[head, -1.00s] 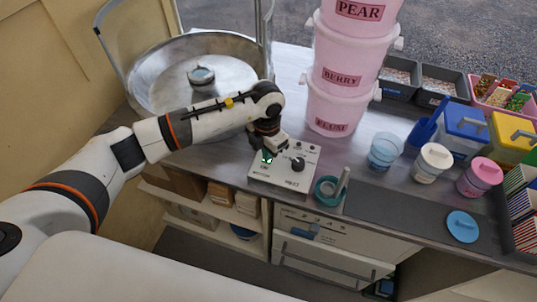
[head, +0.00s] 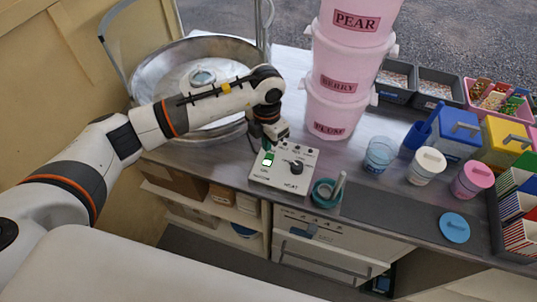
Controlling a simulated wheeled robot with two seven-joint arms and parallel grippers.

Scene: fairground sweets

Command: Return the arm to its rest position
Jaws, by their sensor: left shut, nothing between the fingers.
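My left arm comes in from the left and reaches across the front of the metal bowl (head: 143,75). My left gripper (head: 270,147) is shut and empty, just behind the lit green switch (head: 267,159) on the white control box (head: 284,182). The gripper is small and partly hidden by my wrist. The box also has a black knob (head: 296,167) marked HEAT. My right gripper is not in view.
Stacked pink tubs (head: 338,108) stand close to the right of my gripper. A teal pot (head: 325,193), a blue cup (head: 380,154) and lidded jars stand further right. A blue lid (head: 454,227) lies on the dark mat (head: 395,214).

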